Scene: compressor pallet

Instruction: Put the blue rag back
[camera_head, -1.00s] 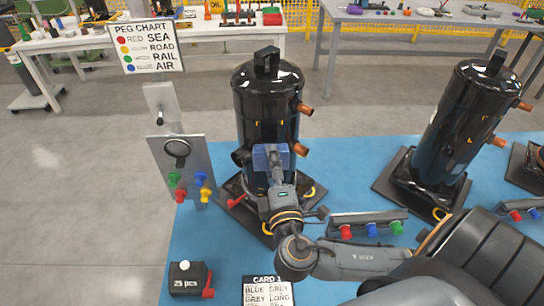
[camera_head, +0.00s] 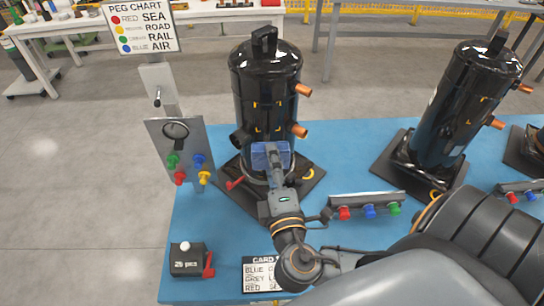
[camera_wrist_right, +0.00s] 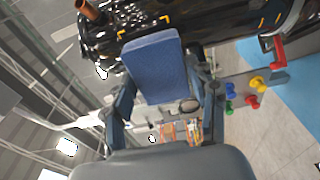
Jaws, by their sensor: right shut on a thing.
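The blue rag (camera_head: 271,155) is a small folded blue pad held in my right gripper (camera_head: 272,168). In the head view it is in front of the lower part of the left black compressor (camera_head: 262,85); I cannot tell whether they touch. In the right wrist view the rag (camera_wrist_right: 155,62) stands out between the two fingers of my right gripper (camera_wrist_right: 167,100), with the black compressor behind it. My left gripper is not in view.
A grey stand (camera_head: 193,138) with a hook, a ring and coloured pegs is left of the compressor. A peg rail (camera_head: 368,198) is to the right. A black box (camera_head: 188,258) and a card (camera_head: 262,272) lie near the front of the blue mat (camera_head: 225,225). Another compressor (camera_head: 455,105) stands right.

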